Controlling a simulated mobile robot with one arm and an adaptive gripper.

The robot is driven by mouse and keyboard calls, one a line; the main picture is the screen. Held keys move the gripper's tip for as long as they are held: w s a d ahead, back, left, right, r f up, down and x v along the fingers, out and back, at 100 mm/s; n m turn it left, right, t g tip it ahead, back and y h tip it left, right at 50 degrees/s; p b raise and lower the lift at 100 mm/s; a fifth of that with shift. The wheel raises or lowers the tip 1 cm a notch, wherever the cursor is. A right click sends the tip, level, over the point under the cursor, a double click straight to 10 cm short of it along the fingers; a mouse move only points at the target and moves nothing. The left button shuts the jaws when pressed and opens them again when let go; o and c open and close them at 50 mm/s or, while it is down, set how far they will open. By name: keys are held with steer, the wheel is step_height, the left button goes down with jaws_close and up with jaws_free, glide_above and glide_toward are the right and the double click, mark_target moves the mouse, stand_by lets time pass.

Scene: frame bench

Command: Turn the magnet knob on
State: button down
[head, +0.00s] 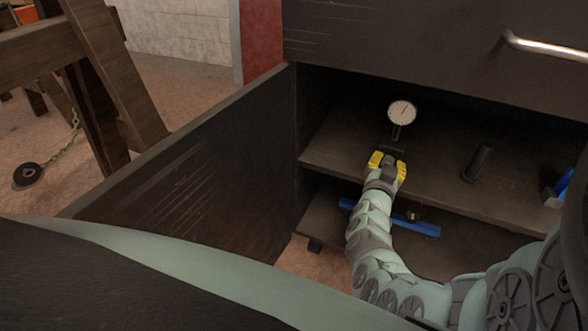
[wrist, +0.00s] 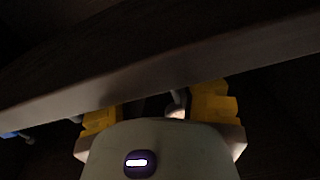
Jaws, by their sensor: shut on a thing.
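A dial gauge (head: 402,112) with a round white face stands on the upper shelf in the head view. Its short dark stem goes down to a small dark magnet base (head: 394,151), mostly hidden behind my gripper (head: 388,163). My gripper has yellow fingers and is at the front of this base, by the shelf's front edge, shut on the magnet knob, which the fingers cover. In the wrist view, my gripper (wrist: 158,110) has its yellow fingers either side of a small pale part. The shelf edge hides much there, and the knob's setting cannot be seen.
The upper shelf (head: 450,185) also holds a dark upright cylinder (head: 478,163) and a blue item (head: 556,190) at right. A blue bar (head: 405,223) lies on the lower shelf. An open cabinet door (head: 200,150) stands left; a drawer with a metal handle (head: 545,47) is above.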

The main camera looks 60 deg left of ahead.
steer(key=c, duration=0.6)
jaws_free()
steer(key=v, duration=1.2)
steer(key=shift+s, duration=0.15)
